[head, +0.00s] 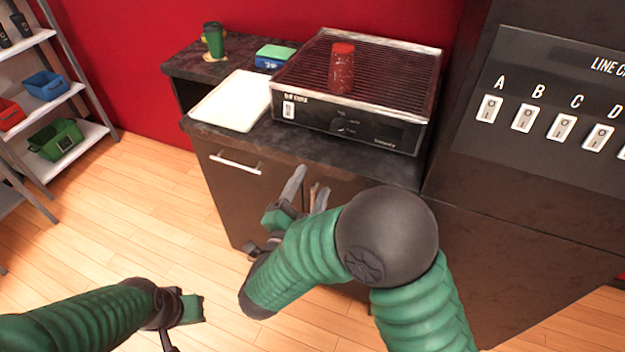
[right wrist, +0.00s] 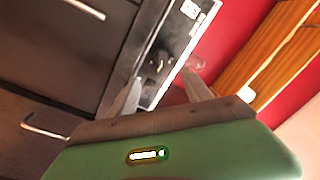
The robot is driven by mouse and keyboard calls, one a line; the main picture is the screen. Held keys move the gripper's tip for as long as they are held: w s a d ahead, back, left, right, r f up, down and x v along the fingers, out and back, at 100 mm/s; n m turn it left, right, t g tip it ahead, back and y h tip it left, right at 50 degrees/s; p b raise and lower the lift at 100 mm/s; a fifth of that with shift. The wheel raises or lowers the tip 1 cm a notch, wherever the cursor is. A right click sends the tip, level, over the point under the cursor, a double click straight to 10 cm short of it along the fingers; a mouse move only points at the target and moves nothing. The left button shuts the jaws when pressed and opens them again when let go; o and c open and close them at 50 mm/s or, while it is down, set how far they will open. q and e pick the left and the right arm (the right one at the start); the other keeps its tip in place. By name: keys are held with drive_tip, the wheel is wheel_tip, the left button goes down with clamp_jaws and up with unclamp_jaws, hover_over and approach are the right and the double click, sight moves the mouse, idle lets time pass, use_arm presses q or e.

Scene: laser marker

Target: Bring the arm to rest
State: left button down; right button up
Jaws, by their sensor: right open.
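My right gripper (head: 305,190) is in front of the dark cabinet, below the counter edge. Its two grey fingers are apart with nothing between them. They also show spread in the right wrist view (right wrist: 168,100), with the cabinet and the machine's front panel beyond. My right arm bends across the lower middle of the head view and hides part of the cabinet. My left gripper (head: 180,312) is at the lower left over the wooden floor. Its jaws are too small and turned away to tell whether they are open.
The dark cabinet (head: 225,190) bears a grilled machine (head: 388,130) with a red jar (head: 342,72) on top. A white tray (head: 232,100), a green cup (head: 214,40) and a green-blue box (head: 273,56) stand left of it. A switch panel (head: 550,85) is at right, shelves (head: 60,95) at left.

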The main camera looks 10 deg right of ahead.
wheel_tip(320, 180, down, 8)
drive_tip(key=w+n+g+y, duration=0.3)
drive_tip(key=n+g+y, duration=0.1)
drive_tip(key=n+y, duration=0.6)
drive_tip(key=s+d+f+n+g, duration=0.3)
drive_tip(key=s+d+f+g, duration=0.15)
drive_tip(key=s, duration=0.45)
drive_tip(key=s+d+f+n+g, duration=0.3)
drive_tip(key=s+d+g, duration=0.15)
drive_tip(key=s, duration=0.55)
wheel_tip(320, 180, up, 14)
drive_tip(key=d+p, duration=0.1)
drive_tip(key=p, duration=1.3)
drive_tip(key=shift+s, duration=0.35)
drive_tip(key=shift+d, duration=0.1)
drive_tip(key=shift+c, duration=0.2)
